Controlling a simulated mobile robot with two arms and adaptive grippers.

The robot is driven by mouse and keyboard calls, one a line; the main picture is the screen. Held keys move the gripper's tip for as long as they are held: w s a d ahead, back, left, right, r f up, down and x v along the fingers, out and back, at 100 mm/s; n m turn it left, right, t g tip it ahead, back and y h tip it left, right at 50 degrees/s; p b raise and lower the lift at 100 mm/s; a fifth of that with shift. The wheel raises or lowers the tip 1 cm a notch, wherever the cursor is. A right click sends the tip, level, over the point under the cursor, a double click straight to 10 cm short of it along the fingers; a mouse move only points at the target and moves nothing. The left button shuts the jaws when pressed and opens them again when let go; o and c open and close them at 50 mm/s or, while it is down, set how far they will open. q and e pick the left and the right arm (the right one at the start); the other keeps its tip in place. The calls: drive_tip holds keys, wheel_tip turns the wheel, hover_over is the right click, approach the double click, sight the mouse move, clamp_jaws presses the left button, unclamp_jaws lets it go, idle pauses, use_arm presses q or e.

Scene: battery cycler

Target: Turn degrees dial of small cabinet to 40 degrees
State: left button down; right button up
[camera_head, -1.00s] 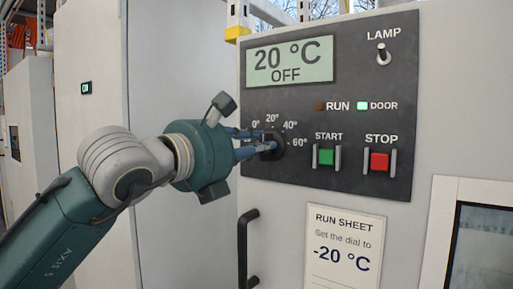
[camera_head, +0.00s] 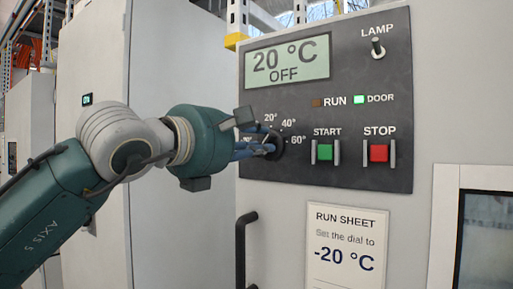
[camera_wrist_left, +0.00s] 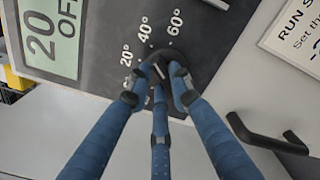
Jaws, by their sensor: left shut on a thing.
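The black degrees dial (camera_head: 274,146) sits at the lower left of the dark control panel, with marks including 20°, 40° and 60° around it. In the left wrist view the dial (camera_wrist_left: 157,73) shows between the fingertips, with a pale pointer line partly visible. My left gripper (camera_head: 266,148) is shut on the dial, its blue fingers around it; they also show in the left wrist view (camera_wrist_left: 156,88). The fingers hide part of the dial, so its exact setting is hard to read. The display (camera_head: 287,63) reads 20 °C OFF. My right gripper is not in view.
The green START button (camera_head: 325,152), red STOP button (camera_head: 379,153) and LAMP switch (camera_head: 377,47) are right of the dial. A run sheet (camera_head: 345,247) below reads "Set the dial to -20 °C". A black door handle (camera_head: 242,250) stands below the dial.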

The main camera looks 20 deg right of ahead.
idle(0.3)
use_arm(q)
drive_tip(key=c, duration=1.5)
unclamp_jaws()
drive_tip(key=shift+c, duration=0.2)
drive_tip(key=v, duration=1.2)
